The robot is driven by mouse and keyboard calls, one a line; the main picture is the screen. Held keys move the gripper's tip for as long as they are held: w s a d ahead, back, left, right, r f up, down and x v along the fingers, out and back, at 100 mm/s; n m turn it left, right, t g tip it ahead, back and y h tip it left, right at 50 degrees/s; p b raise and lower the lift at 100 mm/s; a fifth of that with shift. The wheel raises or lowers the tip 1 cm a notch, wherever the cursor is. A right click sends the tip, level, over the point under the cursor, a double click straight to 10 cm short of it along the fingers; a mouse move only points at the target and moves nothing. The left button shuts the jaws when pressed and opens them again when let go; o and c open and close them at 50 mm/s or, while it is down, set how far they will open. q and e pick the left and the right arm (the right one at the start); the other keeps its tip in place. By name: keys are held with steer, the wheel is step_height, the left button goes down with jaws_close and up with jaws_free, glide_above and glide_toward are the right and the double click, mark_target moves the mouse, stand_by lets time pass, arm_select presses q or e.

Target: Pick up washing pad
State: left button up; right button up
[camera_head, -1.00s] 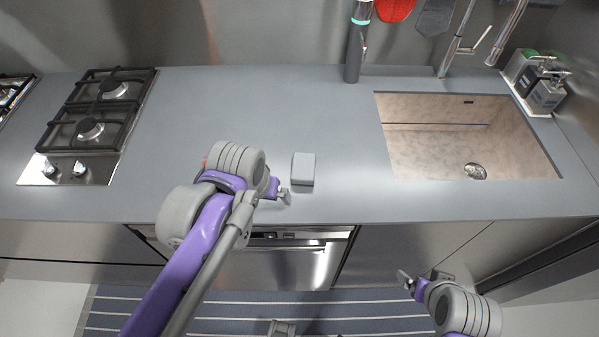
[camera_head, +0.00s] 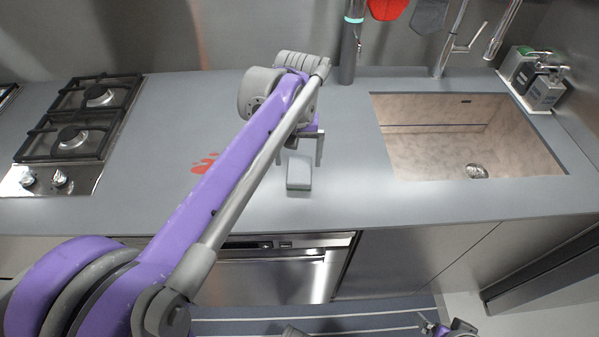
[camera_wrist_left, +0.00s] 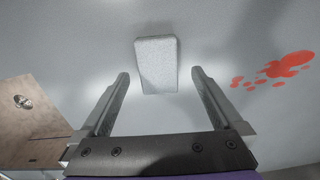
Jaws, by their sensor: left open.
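The washing pad (camera_head: 299,174) is a small grey block lying on the grey counter, left of the sink. It also shows in the left wrist view (camera_wrist_left: 157,64), pale and rectangular, just beyond the fingertips and between their lines. My left gripper (camera_head: 305,150) is open and empty, over the counter at the pad's far side in the head view. Its two spread fingers show in the left wrist view (camera_wrist_left: 160,78), apart from the pad. My right gripper (camera_head: 428,322) is at the bottom edge of the head view, low in front of the cabinets; its jaw state is unclear.
A red stain (camera_head: 205,162) marks the counter left of the pad. A gas stove (camera_head: 80,130) is at the left and a sink (camera_head: 465,140) at the right. A dark upright bottle-like object (camera_head: 350,50) stands behind. Soap dispensers (camera_head: 540,85) stand at the far right.

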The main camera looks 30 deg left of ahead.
mark_target(299, 169)
arm_select(q)
steer(key=f, duration=0.5)
steer(key=shift+w, duration=0.3)
steer(key=c, duration=1.3)
steer(key=shift+o, duration=0.2)
step_height(299, 169, up, 10)
steer(key=shift+p, duration=0.35)
steer(key=o, duration=0.7)
steer(key=c, duration=0.6)
